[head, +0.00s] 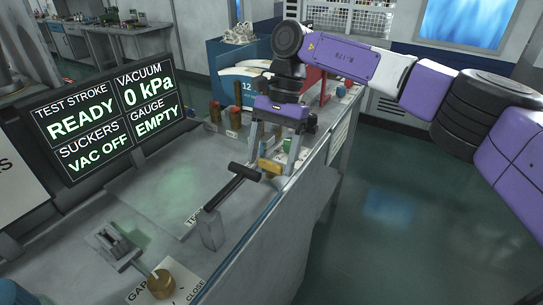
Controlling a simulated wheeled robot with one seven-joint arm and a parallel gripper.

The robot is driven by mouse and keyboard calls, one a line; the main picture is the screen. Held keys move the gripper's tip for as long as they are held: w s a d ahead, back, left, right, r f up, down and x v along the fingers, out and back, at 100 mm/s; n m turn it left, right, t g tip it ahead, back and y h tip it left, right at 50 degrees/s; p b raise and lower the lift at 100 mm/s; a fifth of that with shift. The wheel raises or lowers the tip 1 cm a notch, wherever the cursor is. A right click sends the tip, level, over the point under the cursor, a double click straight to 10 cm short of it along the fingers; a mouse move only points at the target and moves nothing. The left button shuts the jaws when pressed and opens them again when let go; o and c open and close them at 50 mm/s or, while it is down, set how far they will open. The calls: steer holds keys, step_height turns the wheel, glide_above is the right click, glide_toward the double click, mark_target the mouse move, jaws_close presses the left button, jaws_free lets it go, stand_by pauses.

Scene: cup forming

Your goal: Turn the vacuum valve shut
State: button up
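My gripper (274,158) points down over the far right part of the bench in the head view. Its two grey fingers stand apart, with a gap between them. A small yellow block-like handle (269,166) shows low by the fingertips; it may be the vacuum valve's handle. I cannot tell whether the fingers touch it. The valve's body is mostly hidden by the gripper and the small parts around it. The display (108,118) reads VACUUM 0 kPa, SUCKERS VAC OFF, GAUGE EMPTY and TEST STROKE READY.
A black-handled lever (232,188) rises from the bench just in front of the gripper. A brass knob (161,283) and a grey clamp (115,245) are nearer. Several brown and red cylinders (233,117) stand behind, left of the gripper. The floor right of the bench (385,220) is clear.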

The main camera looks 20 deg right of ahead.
steer(key=shift+r, duration=0.1)
steer(key=v, duration=0.7)
steer(key=shift+r, duration=0.25)
steer(key=shift+w+d, duration=0.1)
steer(key=shift+d, duration=0.05)
stand_by(0.3)
